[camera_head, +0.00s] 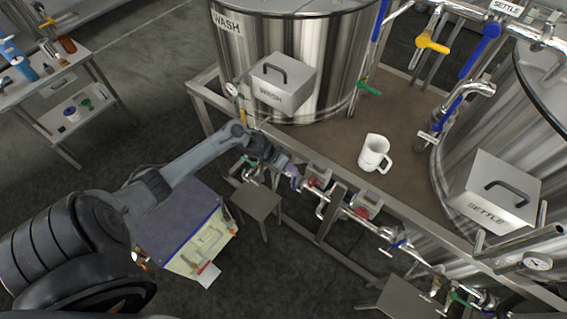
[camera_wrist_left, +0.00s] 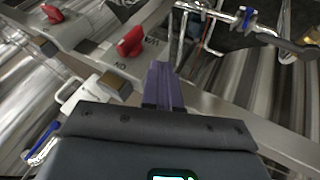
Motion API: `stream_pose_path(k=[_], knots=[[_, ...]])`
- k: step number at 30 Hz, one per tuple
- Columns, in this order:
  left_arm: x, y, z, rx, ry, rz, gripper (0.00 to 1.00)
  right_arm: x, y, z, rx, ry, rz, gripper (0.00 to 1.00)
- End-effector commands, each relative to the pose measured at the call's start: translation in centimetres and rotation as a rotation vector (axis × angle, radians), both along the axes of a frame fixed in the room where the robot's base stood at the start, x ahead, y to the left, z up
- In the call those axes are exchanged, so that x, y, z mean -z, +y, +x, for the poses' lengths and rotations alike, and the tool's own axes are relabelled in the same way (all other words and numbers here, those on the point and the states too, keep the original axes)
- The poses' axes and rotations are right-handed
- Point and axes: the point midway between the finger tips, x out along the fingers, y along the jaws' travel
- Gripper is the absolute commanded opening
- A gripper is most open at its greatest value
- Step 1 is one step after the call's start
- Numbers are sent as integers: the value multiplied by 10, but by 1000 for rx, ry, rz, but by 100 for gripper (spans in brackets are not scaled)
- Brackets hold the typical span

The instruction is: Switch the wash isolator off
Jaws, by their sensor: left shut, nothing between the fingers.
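The wash isolator is a red rotary knob (camera_wrist_left: 130,42) on a grey panel in the left wrist view, with a label beside it starting with W and a small ON mark near its lower end. In the head view a red knob (camera_head: 311,184) shows small on the frame's front rail below the WASH tank (camera_head: 290,55). My left gripper (camera_wrist_left: 162,75) is shut and empty, its purple fingers close to the panel; I see no clear contact with the knob. In the head view the left gripper (camera_head: 293,178) is just left of that knob. My right gripper is not in view.
A second red knob (camera_wrist_left: 52,13) sits on a neighbouring panel. Pipes and valves run below the rail. A white jug (camera_head: 374,153) stands on the deck. A stool (camera_head: 257,201) and a purple-topped box (camera_head: 180,222) stand beneath my left arm.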

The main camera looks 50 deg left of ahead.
Motion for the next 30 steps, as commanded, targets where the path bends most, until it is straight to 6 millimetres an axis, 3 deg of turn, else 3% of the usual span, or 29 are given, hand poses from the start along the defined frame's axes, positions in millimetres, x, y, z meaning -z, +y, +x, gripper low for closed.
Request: stream_pose_path(k=[4, 13, 30], knots=[[21, -10, 14, -1, 0, -3, 0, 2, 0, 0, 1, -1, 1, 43], [19, -42, 23, 1, -1, 0, 0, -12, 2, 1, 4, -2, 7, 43], [21, -48, 25, 1, 0, 2, 0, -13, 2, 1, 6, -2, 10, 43]])
